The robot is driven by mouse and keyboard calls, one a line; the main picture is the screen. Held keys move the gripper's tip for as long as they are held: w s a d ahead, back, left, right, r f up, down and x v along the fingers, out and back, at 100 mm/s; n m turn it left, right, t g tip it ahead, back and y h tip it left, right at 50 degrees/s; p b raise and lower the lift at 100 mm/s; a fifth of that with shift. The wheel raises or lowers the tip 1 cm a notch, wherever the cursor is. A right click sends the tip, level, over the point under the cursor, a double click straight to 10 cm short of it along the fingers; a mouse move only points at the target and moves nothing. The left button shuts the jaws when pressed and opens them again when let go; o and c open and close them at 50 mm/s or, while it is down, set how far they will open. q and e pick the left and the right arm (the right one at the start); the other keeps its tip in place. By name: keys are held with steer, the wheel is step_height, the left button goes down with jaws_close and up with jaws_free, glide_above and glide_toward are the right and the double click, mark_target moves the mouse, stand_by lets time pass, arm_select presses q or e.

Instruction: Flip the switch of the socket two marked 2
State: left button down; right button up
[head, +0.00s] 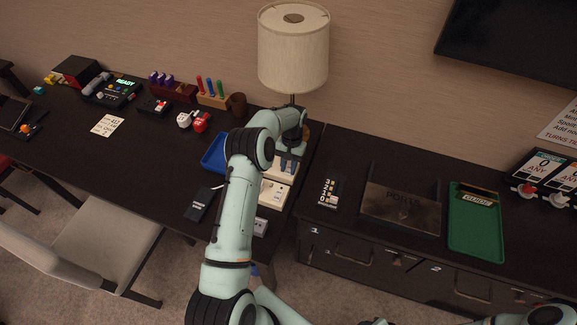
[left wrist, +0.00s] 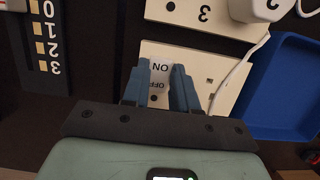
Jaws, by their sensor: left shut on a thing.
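My left gripper (left wrist: 161,92) reaches down over a cream socket plate (left wrist: 208,62) in the left wrist view. Its two blue fingers are closed on a white switch (left wrist: 160,70) lettered ON and OFF. Any number on this plate is hidden from me. A second cream plate marked 3 (left wrist: 185,12) lies just above it in that view. A white plug (left wrist: 258,9), with a figure that looks like 2, sits on that plate. In the head view the left gripper (head: 288,164) is over the socket row, where a cream plate (head: 273,196) shows. My right gripper is not in view.
A blue tray (left wrist: 288,85) lies beside the plates, and a white cord (left wrist: 233,75) runs between. A black number strip (left wrist: 47,45) lies on the other side. A lamp (head: 293,50) stands behind my arm. A black box (head: 201,204) lies left of the sockets.

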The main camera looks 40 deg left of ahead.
mark_target(289, 170)
arm_select(q)
steer(key=c, duration=0.9)
jaws_free()
step_height(289, 170, up, 20)
steer(key=shift+f, duration=0.1)
